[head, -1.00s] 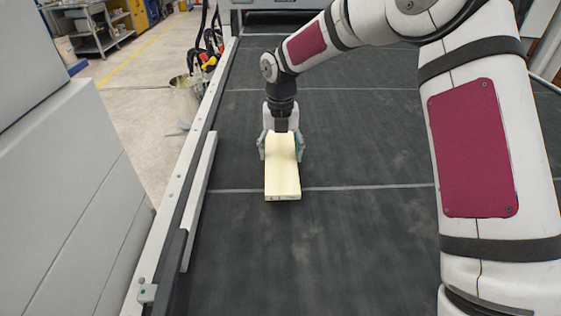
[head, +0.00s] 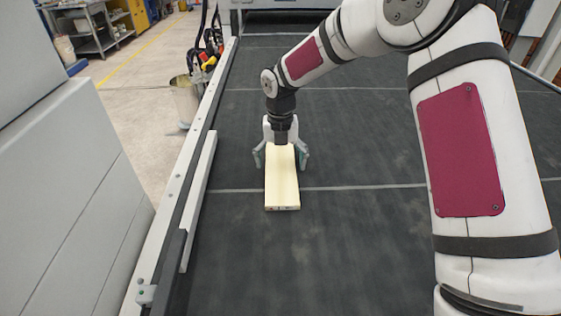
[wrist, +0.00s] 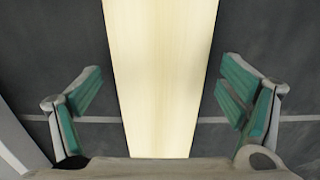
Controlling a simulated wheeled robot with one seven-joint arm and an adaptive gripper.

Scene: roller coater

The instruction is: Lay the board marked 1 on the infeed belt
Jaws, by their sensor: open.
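A pale wooden board (head: 282,185) lies flat on the dark infeed belt (head: 350,240), its long side running along the belt. Small marks show on its near end, too small to read. My gripper (head: 281,158) is over the far part of the board with its fingers spread apart, one on each side. In the wrist view the board (wrist: 160,75) runs between the open fingers, with clear gaps of belt on both sides, so neither finger touches it. The board's far end is hidden behind my gripper in the head view.
A pale guide rail (head: 199,190) runs along the belt's left edge, with free belt between it and the board. A metal bucket (head: 185,100) and hoses stand on the floor beyond that edge. A grey cabinet (head: 60,190) is at the left. The belt in front is clear.

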